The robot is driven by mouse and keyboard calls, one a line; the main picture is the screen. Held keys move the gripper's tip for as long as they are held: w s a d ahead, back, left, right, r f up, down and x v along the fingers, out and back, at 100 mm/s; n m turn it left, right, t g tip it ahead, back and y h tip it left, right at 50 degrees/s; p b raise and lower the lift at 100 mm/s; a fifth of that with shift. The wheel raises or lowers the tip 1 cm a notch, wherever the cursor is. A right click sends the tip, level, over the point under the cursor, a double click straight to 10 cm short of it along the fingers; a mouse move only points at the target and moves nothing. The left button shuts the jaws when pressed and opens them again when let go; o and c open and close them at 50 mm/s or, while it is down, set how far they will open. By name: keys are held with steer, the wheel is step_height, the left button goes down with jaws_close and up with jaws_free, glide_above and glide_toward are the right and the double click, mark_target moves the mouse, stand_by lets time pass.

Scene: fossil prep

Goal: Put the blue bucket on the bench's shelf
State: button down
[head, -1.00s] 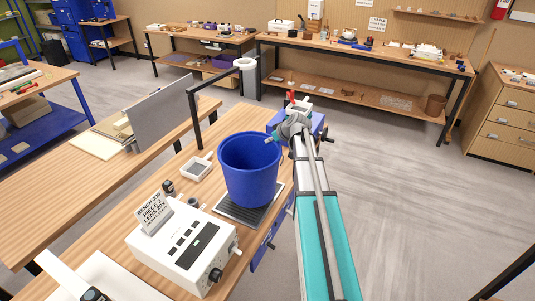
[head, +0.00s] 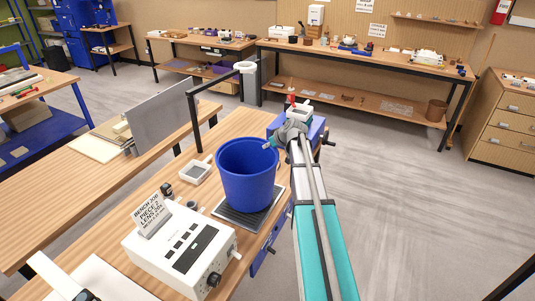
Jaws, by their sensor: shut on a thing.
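The blue bucket (head: 246,182) stands upright over a dark flat pad (head: 228,222) on the near wooden bench. I cannot tell if its base touches the pad. My gripper (head: 271,145) is at the bucket's far right rim and shut on it. The fingertips are small and partly hidden at the rim. The long bench at the back has a lower wooden shelf (head: 335,96) holding several small items and a brown bin (head: 437,110) at its right end.
A white control box (head: 180,250) with a sign stands in front of the bucket. A small white tray (head: 195,171) lies to its left. A grey panel (head: 165,108) stands on the bench at left. Open floor (head: 400,200) lies to the right.

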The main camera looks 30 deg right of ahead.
steer(key=shift+f+b, duration=0.9)
steer(key=shift+f, duration=0.45)
steer(key=c, duration=0.8)
jaws_free()
steer(key=shift+o, duration=0.2)
steer(key=shift+p+v, duration=0.6)
steer(key=shift+v, duration=0.3)
steer(key=p+v, duration=0.7)
steer(key=v, duration=0.3)
steer(key=shift+r, duration=0.25)
steer(key=shift+s, duration=0.15)
